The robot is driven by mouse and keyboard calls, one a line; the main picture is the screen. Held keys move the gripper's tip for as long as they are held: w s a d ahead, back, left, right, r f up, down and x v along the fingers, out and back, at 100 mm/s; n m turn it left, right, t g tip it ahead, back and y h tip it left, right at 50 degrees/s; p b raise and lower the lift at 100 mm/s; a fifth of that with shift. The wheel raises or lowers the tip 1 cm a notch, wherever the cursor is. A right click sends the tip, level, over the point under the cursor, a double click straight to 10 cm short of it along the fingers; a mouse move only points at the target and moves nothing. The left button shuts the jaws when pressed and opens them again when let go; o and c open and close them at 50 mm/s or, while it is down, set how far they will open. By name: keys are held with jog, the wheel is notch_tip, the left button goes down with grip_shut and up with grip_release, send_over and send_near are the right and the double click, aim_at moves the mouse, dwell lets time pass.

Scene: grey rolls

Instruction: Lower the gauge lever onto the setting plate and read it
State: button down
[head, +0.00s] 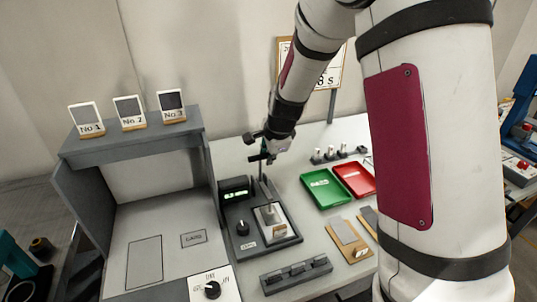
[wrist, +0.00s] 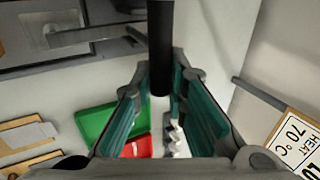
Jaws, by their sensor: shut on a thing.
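The gauge (head: 258,240) is a dark base with a small display (head: 236,190) showing green digits too small to read, a black knob (head: 242,228) and an upright post. A pale plate (head: 270,216), apparently the setting plate, lies on its right half. My gripper (head: 266,150) is at the top of the gauge, above and behind the plate. In the wrist view a black rod (wrist: 160,50), apparently the gauge lever, runs between the teal finger pads, and my gripper is shut on it. The lever's contact with the plate cannot be made out.
A green tray (head: 324,188) and a red tray (head: 354,178) lie right of the gauge. Cards (head: 348,240) and a dark slotted block (head: 296,274) lie nearer. A grey booth (head: 140,150) with several numbered samples on top stands left.

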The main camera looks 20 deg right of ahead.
jog(key=shift+s+f, duration=0.4)
jog(key=shift+s, duration=0.1)
jog(key=c, duration=1.6)
grip_release()
jog(key=shift+o, duration=0.2)
jog(key=shift+w+r, duration=0.1)
jog(key=shift+r, duration=0.1)
jog(key=v, duration=1.2)
